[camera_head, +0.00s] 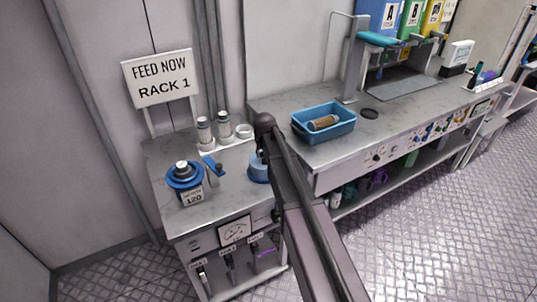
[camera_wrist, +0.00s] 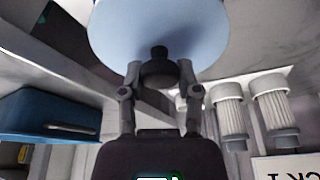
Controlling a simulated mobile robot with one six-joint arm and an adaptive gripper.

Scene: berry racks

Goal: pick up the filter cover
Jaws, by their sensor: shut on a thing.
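The filter cover is a light blue disc (camera_wrist: 160,25) with a dark knob (camera_wrist: 158,68) at its middle. In the wrist view my gripper (camera_wrist: 159,72) has its two fingers closed on that knob, one on each side. In the head view the cover (camera_head: 258,170) shows at the right side of the small counter, partly hidden by my arm. My fingertips are mostly hidden there. I cannot tell whether the cover touches the counter or hangs just above it.
A blue-ringed canister (camera_head: 184,174) labelled 120 stands at the counter's left, with a blue-handled tool (camera_head: 212,165) beside it. White cartridges (camera_head: 205,133) stand behind, before the sign (camera_head: 160,77). A blue bin (camera_head: 340,131) holding a brown cylinder (camera_head: 323,123) sits on the right bench.

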